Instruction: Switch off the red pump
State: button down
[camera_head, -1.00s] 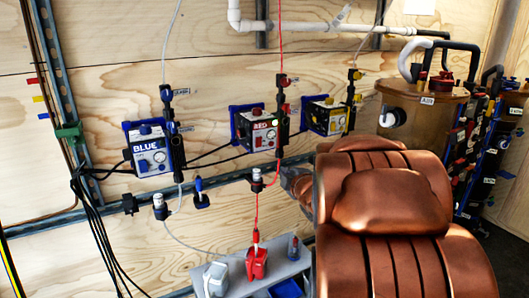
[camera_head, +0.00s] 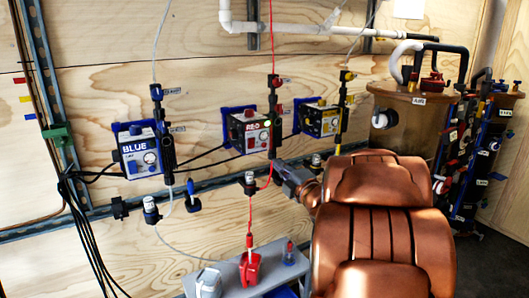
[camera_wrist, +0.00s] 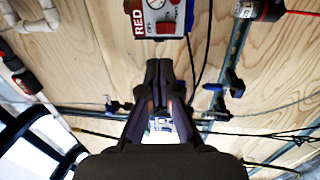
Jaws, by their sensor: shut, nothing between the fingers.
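The red pump (camera_head: 252,132) is a box with a red and white front marked RED, fixed to the plywood wall between the blue and yellow pumps. A small green light shows at its upper right front corner. In the wrist view the red pump (camera_wrist: 158,18) is at the top edge, turned sideways, with a round dial and partly cut off. My gripper (camera_wrist: 158,68) is shut and empty, its fingertips just below the pump in that picture, with no clear contact. In the head view my gripper (camera_head: 281,167) is small, below and right of the pump.
The blue pump (camera_head: 142,152) is to the left and the yellow pump (camera_head: 320,119) to the right. Dark cables and a red tube run close around the red pump. A grey shelf (camera_head: 228,272) with bottles stands below. A brown tank (camera_head: 408,120) stands at right.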

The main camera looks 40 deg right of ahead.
aim_at(254, 140)
jog(key=w, duration=0.4)
jog(key=w+r+p, duration=0.1)
jog(key=w, duration=0.4)
jog(key=w+d+p, duration=0.1)
jog(key=w, duration=0.3)
jog(key=shift+w+r, duration=0.3)
jog(key=shift+d, duration=0.2)
